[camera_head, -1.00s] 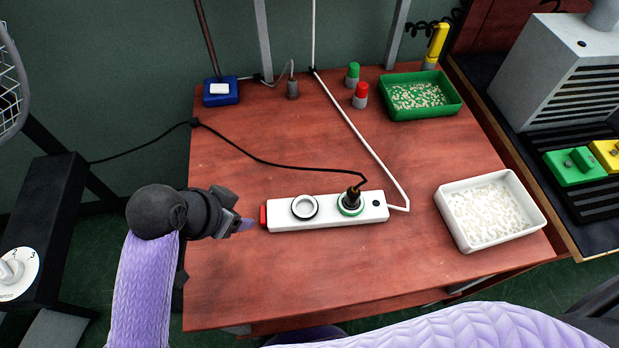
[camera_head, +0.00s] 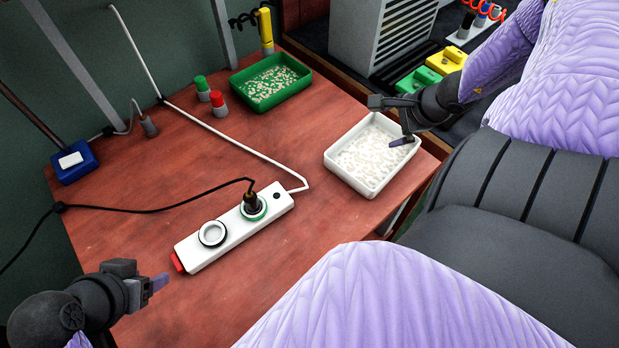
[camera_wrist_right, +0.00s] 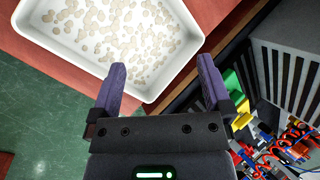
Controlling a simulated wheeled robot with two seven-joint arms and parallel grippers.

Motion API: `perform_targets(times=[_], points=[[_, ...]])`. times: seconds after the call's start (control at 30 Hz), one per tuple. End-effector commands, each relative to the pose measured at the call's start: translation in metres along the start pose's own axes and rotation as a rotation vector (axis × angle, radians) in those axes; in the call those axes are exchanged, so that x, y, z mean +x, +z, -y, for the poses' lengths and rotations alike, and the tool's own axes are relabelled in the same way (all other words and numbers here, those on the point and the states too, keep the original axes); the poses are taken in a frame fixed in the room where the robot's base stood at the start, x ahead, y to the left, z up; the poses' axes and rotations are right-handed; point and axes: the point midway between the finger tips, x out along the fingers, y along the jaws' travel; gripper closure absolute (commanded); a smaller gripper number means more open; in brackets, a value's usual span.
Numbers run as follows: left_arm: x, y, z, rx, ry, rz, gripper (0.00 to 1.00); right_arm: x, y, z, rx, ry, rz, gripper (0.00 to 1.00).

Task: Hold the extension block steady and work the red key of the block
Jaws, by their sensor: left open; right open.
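The white extension block (camera_head: 235,228) lies slantwise on the wooden table. Its red key (camera_head: 177,262) is at the near left end. A black plug (camera_head: 251,200) sits in the socket with the green ring, and the other socket (camera_head: 212,233) is empty. My left gripper (camera_head: 160,283) is open, just left of and nearer than the red key, apart from the block. My right gripper (camera_head: 392,122) is open and empty by the white tray; in the right wrist view its two purple fingers (camera_wrist_right: 160,88) stand apart at the tray's edge.
The white tray (camera_head: 364,190) with pale bits stands right of the block. A green tray (camera_head: 308,82), red (camera_head: 218,104) and green (camera_head: 202,88) capped pieces and a blue switch box (camera_head: 75,164) are farther back. Black and white cables cross the table. The table's near middle is clear.

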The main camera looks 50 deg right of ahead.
Motion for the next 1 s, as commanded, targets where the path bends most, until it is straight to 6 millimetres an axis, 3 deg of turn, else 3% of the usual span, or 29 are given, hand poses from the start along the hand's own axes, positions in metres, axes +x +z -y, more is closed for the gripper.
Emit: perform_targets(times=[0.1,0.33,0.4,0.5,0.57,0.7,0.77,0.87,0.97,1.0], points=[[0.0,0.0,0.0,0.0,0.0,0.0,0.41,-0.008,0.034,0.049,0.012,-0.057,0.004,0.0],[0.0,0.0,0.0,0.0,0.0,0.0,0.41,-0.023,0.11,0.112,0.214,-0.18,0.171,0.0],[0.0,0.0,0.0,0.0,0.0,0.0,0.41,-0.024,0.134,0.124,0.404,-0.228,0.334,0.0],[0.0,0.0,0.0,0.0,0.0,0.0,0.41,-0.023,0.151,0.134,0.663,-0.29,0.543,0.0],[0.0,0.0,0.0,0.0,0.0,0.0,0.41,-0.023,0.158,0.141,0.831,-0.335,0.667,0.0],[0.0,0.0,0.0,0.0,0.0,0.0,0.41,-0.02,0.161,0.158,1.328,-0.46,0.96,0.0],[0.0,0.0,0.0,0.0,0.0,0.0,0.41,-0.011,0.159,0.159,1.602,-0.513,1.062,0.0],[0.0,0.0,0.0,0.0,0.0,0.0,0.41,0.019,0.159,0.143,2.115,-0.565,1.128,0.0],[0.0,0.0,0.0,0.0,0.0,0.0,0.41,0.062,0.189,0.102,2.639,-0.522,0.994,0.0],[0.0,0.0,0.0,0.0,0.0,0.0,0.41,0.078,0.211,0.082,2.828,-0.47,0.879,0.0]])
